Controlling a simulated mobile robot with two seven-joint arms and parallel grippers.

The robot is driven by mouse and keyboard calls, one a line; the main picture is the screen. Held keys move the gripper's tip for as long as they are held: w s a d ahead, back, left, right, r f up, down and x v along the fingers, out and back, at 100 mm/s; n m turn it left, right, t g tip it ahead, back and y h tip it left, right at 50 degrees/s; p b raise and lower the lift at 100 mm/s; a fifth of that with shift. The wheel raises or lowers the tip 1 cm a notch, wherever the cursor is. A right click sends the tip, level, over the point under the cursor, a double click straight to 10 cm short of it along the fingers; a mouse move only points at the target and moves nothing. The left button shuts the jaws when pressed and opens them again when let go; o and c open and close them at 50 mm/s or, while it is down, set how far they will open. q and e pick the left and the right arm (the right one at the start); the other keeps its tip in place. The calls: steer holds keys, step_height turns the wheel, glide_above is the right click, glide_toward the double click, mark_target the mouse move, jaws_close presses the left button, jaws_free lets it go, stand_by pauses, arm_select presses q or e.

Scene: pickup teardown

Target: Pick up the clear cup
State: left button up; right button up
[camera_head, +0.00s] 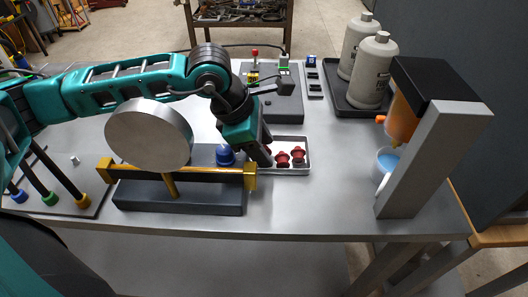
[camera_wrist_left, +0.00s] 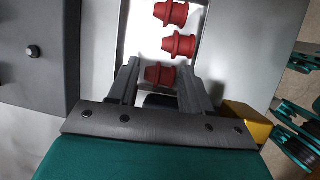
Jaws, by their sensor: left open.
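The clear cup (camera_head: 387,162) appears as a pale, bluish cup under the orange dispenser (camera_head: 400,120) on the right of the bench. The dispenser's post hides part of it. My left gripper (camera_head: 267,160) is well to the left of the cup, pointing down at a white tray. In the left wrist view my left gripper (camera_wrist_left: 157,68) is open, with a red piece (camera_wrist_left: 159,75) showing between its fingers. I cannot tell whether the fingers touch it. The cup is not in the left wrist view. My right gripper is not in view.
The white tray (camera_head: 303,170) holds several red pieces. A balance-like stand with a grey disc (camera_head: 148,135) and yellow ends stands in front of my left arm. Two grey bottles (camera_head: 371,70) stand on a dark tray behind the dispenser. Bench between white tray and dispenser is clear.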

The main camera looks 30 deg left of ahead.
arm_select(q)
steer(key=shift+c, duration=0.5)
steer(key=c, duration=0.7)
steer(key=shift+r, duration=0.1)
